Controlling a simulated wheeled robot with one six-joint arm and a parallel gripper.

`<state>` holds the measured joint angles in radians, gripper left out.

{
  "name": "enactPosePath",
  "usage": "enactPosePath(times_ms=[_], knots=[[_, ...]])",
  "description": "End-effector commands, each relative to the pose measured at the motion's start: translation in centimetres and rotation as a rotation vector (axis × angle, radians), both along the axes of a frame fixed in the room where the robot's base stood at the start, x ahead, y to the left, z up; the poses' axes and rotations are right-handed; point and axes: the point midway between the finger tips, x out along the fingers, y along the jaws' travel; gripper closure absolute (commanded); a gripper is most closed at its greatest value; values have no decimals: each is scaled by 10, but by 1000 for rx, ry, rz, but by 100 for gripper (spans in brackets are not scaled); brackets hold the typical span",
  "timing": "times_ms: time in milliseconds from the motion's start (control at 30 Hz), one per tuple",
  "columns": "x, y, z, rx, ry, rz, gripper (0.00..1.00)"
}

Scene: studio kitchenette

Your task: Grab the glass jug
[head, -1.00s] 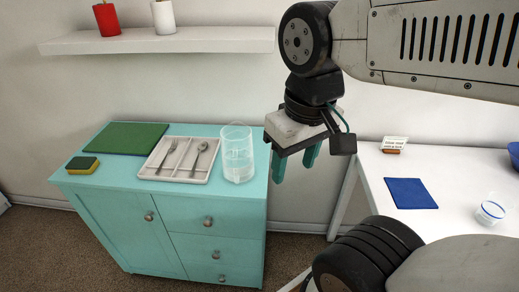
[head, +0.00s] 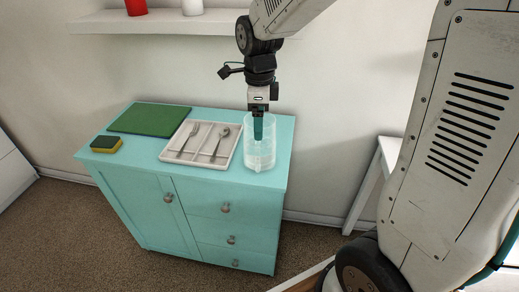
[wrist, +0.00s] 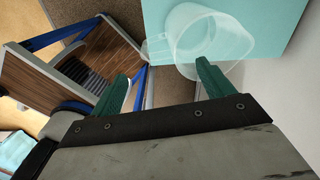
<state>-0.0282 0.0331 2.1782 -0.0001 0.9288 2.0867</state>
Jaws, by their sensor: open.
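The clear glass jug (head: 262,160) stands upright at the right end of the teal cabinet's top (head: 226,179). In the wrist view the jug (wrist: 196,42) is beyond the fingertips, right of centre, with a handle-like part toward the gap between them. My gripper (head: 258,135) points down at the jug and overlaps its upper part in the head view. In the wrist view my gripper (wrist: 160,78) has its green fingers apart with nothing held. The right fingertip overlaps the jug's edge; I cannot tell whether it touches or is inside.
A cutlery tray (head: 184,157) with a fork and a spoon lies just left of the jug. A green board (head: 150,118) and a sponge (head: 106,144) are further left. A wall shelf (head: 170,22) hangs behind. A chair-like wooden piece (wrist: 95,58) shows in the wrist view.

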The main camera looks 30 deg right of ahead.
Motion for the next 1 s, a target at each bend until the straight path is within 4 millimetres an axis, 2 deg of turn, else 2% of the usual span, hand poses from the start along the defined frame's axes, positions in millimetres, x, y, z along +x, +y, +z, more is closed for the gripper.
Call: enactPosePath(times_ms=[600,867,900,1000], knots=[[-3,5,-75,0,4,-23,20],[-3,5,-79,0,1,-23,20],[-3,5,-79,0,1,-23,23],[-3,5,-79,0,1,-23,50]])
